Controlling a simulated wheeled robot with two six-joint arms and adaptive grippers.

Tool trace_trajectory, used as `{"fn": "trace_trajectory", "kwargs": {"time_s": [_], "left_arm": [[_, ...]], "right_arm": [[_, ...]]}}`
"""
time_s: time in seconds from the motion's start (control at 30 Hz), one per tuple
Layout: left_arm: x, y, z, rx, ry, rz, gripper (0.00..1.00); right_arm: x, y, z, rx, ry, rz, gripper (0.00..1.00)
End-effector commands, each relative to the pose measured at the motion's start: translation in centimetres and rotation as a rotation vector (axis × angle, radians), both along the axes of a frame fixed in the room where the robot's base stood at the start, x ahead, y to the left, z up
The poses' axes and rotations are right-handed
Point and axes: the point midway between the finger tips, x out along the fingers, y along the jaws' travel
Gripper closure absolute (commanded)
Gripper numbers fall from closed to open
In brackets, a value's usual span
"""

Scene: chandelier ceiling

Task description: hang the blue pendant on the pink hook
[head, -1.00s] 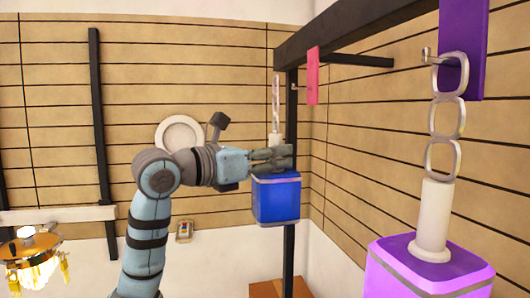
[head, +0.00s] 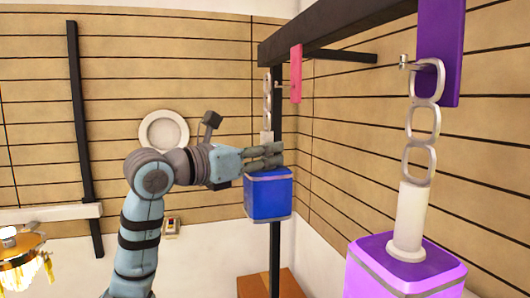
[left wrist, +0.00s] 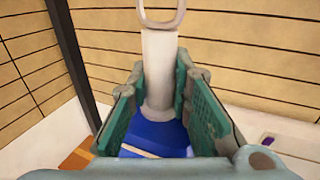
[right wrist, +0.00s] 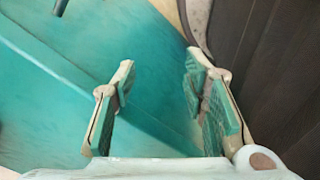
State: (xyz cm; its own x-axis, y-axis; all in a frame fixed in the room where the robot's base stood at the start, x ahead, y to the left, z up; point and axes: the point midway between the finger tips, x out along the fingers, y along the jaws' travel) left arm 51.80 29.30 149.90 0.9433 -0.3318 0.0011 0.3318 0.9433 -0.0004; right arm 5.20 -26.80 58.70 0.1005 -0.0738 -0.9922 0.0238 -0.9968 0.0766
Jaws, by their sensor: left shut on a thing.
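The blue pendant (head: 268,198) hangs upright from my left gripper (head: 272,155), a blue box with a white stem and pale chain links (head: 267,98) above it. In the left wrist view the fingers close around the white stem (left wrist: 160,70), with a link above and the blue top (left wrist: 155,135) below. The pink hook's plate (head: 296,73) hangs from the dark beam. Its small peg points left, and the chain's top is just left of it, seemingly apart; depth is unclear. My right gripper (right wrist: 160,85) is open and empty in the right wrist view.
A purple pendant (head: 405,270) hangs by its chain from a purple hook plate (head: 440,50) at the near right. The dark beam (head: 340,22) runs above, with a dark post below it. A gold lamp (head: 25,262) is at lower left.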

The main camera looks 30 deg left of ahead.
Motion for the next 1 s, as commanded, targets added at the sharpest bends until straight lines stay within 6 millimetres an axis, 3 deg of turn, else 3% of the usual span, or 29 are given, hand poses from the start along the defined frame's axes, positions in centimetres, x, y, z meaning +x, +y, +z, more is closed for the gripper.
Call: {"fn": "trace_trajectory", "kwargs": {"time_s": [0.6, 1.0], "left_arm": [[1.6, -1.5, 0.2, 0.0, -0.001, -0.002, 1.0], [1.8, -1.7, 0.1, -0.001, -0.002, -0.001, 1.0]], "right_arm": [[0.0, 0.0, 1.8, 0.0, 0.001, 0.0, 0.6], [-0.1, 0.0, 1.9, 0.0, 0.001, 0.0, 0.6]]}}
